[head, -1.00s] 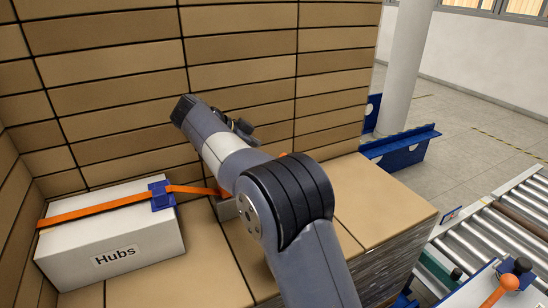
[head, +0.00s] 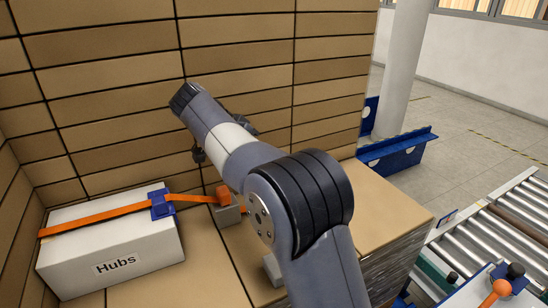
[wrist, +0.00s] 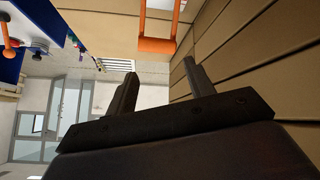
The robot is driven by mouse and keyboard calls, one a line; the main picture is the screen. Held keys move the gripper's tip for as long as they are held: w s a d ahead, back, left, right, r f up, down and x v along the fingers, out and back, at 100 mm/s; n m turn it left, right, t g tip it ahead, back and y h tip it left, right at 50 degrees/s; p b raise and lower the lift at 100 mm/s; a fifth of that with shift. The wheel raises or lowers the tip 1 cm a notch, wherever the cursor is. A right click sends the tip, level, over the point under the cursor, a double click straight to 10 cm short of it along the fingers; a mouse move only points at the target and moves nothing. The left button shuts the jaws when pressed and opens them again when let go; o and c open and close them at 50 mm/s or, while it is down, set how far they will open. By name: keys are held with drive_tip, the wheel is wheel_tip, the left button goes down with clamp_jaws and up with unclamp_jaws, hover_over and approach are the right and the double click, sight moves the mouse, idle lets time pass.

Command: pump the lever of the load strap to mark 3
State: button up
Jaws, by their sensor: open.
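The load strap (head: 100,216) is an orange band over the white Hubs box (head: 110,245). It passes through a blue buckle (head: 161,203) and runs right to a grey block with an orange part (head: 224,194), partly hidden behind my arm in the head view. In the wrist view an orange U-shaped lever handle (wrist: 157,46) is at the top, beyond my fingertips. My gripper (wrist: 163,76) is open, with nothing between its two dark fingers. The handle looks apart from both fingers. In the head view my arm hides most of the gripper. I cannot make out any marks.
Stacked cartons (head: 240,60) form a wall close behind my arm. Another grey block (head: 272,268) stands partly behind my arm. A roller conveyor (head: 500,235) and an orange-knobbed lever (head: 502,288) are at the right.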

drive_tip(key=n, duration=0.1)
drive_tip(key=r+n+y, duration=0.1)
drive_tip(key=n+p, duration=0.1)
drive_tip(key=shift+s+d+r+n, duration=0.3)
drive_tip(key=shift+s+d+r, duration=0.05)
drive_tip(key=shift+r, duration=0.05)
drive_tip(key=shift+c, duration=1.4)
drive_tip(key=n+y, duration=0.1)
drive_tip(key=r+n+p, duration=0.1)
drive_tip(key=n, duration=0.1)
drive_tip(key=shift+s+d+r+y, duration=0.1)
drive_tip(key=shift+s+d+y, duration=0.05)
drive_tip(key=shift+s+y, duration=0.25)
drive_tip(key=c, duration=0.3)
drive_tip(key=n, duration=0.1)
drive_tip(key=r+n+y+p, duration=0.1)
drive_tip(key=s+n, duration=0.1)
drive_tip(key=n, duration=0.1)
drive_tip(key=shift+d+r+t+y+p, duration=0.1)
drive_tip(key=shift+r+t+y+p, duration=0.2)
drive_tip(key=shift+t+p, duration=0.1)
drive_tip(key=c, duration=0.5)
drive_tip(key=shift+s+r+n, duration=0.15)
drive_tip(key=shift+s+n, duration=0.05)
drive_tip(key=shift+n, duration=0.4)
drive_tip(key=d+p+x, duration=0.2)
drive_tip(key=x, duration=1.1)
drive_tip(key=shift+r+y, duration=0.2)
drive_tip(key=shift+y, duration=0.1)
